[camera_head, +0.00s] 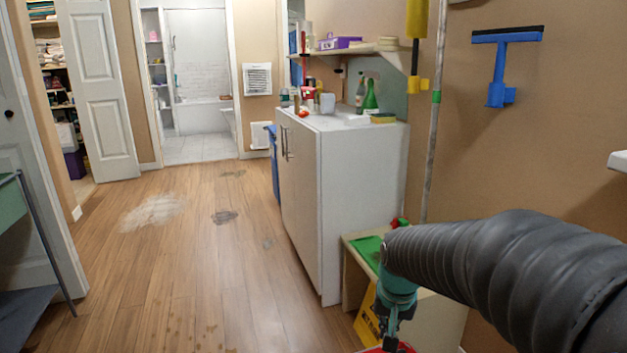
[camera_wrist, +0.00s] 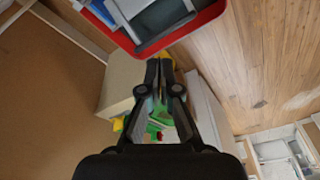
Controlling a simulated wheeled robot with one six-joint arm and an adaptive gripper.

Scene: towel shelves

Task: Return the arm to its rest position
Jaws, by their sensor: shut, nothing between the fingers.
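My arm, in a ribbed dark sleeve, reaches in from the right side of the head view. My gripper (camera_head: 391,336) hangs down at its end, low in the picture and in front of a low light-coloured bench. In the wrist view my gripper (camera_wrist: 159,62) has its two dark fingers together at the tips, with nothing held. The fingertips show just below the rim of a red-edged container (camera_wrist: 178,36) holding grey and blue items. I cannot tell how far apart the fingertips and rim are.
A white cabinet (camera_head: 362,215) stands beyond the bench (camera_head: 438,318), with bottles on top. A yellow sign (camera_head: 368,322) is beside the bench. A blue squeegee (camera_head: 500,75) hangs on the right wall. The wooden floor (camera_head: 190,255) at left centre is open, with stains.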

